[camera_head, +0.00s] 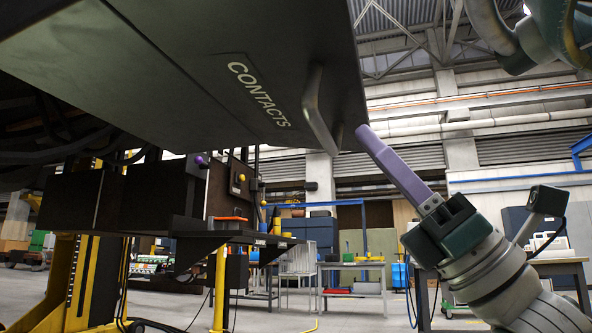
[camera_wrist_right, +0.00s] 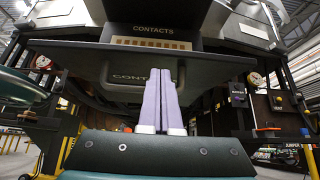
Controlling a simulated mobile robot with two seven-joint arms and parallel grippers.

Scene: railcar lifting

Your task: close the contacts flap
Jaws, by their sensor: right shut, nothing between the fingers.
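The contacts flap (camera_head: 190,65) is a dark grey panel lettered CONTACTS. It stands open, jutting outward high in the head view, with a bar handle (camera_head: 318,112) near its outer edge. In the right wrist view the flap (camera_wrist_right: 220,68) spans the middle, below the compartment with a tan contact strip (camera_wrist_right: 150,43). My right gripper (camera_head: 363,131) has its purple fingers shut and empty. Their tips are beside the flap's outer edge, close to the handle; I cannot tell if they touch. The fingers (camera_wrist_right: 160,74) overlap the flap's lettering and handle in the wrist view. My left gripper is not in view.
A dark shelf (camera_head: 240,237) with small items sits below the flap. A yellow post (camera_head: 70,285) stands at left. Workbenches (camera_head: 350,268) and a blue frame stand further back. The space right of the flap's outer edge is open around my right arm.

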